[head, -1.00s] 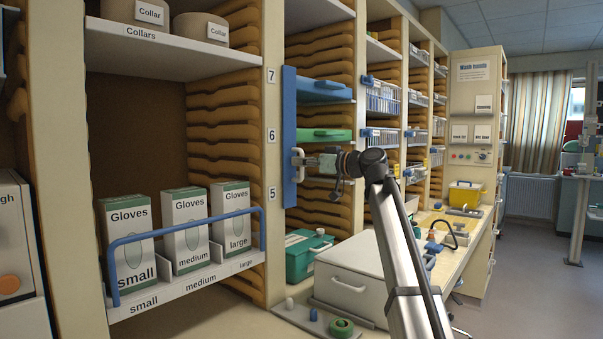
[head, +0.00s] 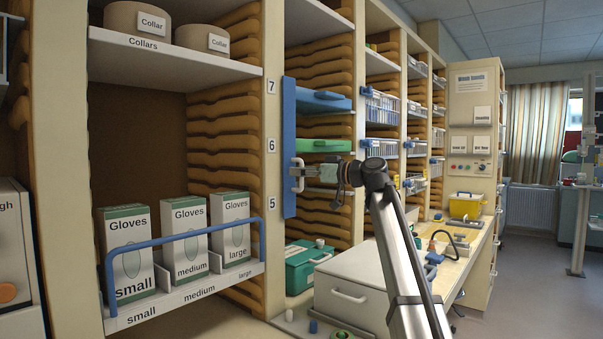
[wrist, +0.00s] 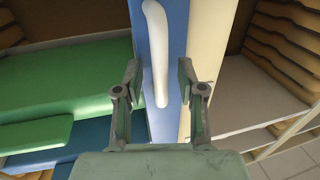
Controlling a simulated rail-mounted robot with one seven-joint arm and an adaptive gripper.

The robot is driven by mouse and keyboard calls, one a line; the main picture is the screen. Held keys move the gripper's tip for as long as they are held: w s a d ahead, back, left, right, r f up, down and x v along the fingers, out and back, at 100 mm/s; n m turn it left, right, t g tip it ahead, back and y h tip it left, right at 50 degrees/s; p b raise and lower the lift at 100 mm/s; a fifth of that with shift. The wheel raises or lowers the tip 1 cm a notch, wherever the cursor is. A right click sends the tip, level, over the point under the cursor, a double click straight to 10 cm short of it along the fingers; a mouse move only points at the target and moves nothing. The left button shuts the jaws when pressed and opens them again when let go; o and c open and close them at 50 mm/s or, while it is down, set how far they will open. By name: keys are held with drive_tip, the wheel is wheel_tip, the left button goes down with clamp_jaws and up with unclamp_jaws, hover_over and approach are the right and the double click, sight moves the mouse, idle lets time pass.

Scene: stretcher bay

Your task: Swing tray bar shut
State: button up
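The tray bar (head: 289,120) is a tall blue upright strip at the left edge of the tray column, by the labels 5, 6 and 7. It also fills the middle of the wrist view (wrist: 178,35). Its white handle (wrist: 156,50) runs between my fingers in the wrist view. My gripper (wrist: 160,76) is open, with one finger on each side of the handle and a gap showing to each. In the head view my gripper (head: 308,172) is at the bar's lower half. A blue tray (head: 322,101) and a green tray (head: 322,146) sit right of the bar.
A shelf left of the bar holds glove boxes (head: 186,236) behind a blue rail (head: 180,238). Below the bar stand a teal box (head: 304,266) and a white case (head: 352,280) on the counter. Wire baskets (head: 381,107) fill the columns to the right.

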drive_tip(key=v, duration=1.2)
